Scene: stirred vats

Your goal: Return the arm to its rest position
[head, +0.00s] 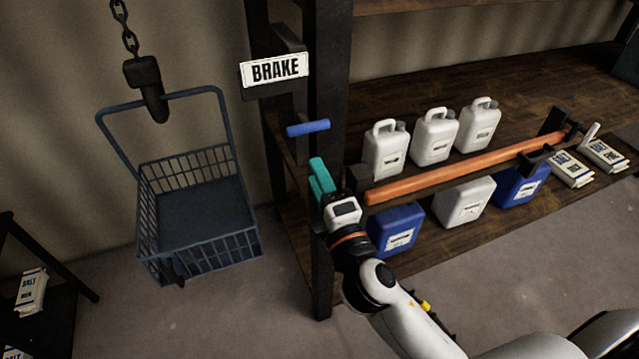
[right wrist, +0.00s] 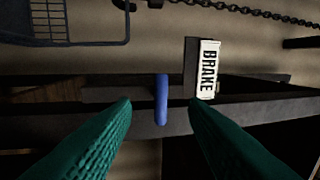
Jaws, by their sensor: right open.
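My right gripper (head: 321,177) has teal fingers and is raised near the dark shelf post in the head view. In the right wrist view its two fingers (right wrist: 160,125) stand apart with nothing between their tips. A blue handle (head: 308,128) sticks out by the post, just above and apart from the gripper; it also shows in the right wrist view (right wrist: 161,99), ahead of the gap between the fingers. A white BRAKE sign (head: 275,70) is fixed above the handle. My left gripper is not in view.
A blue wire basket (head: 200,210) hangs from a hook and chain at left. An orange bar (head: 465,168) runs along the shelf front, with white jugs (head: 435,135) behind it. Blue containers (head: 397,228) stand below. Salt bags (head: 572,169) lie at right. The floor between is clear.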

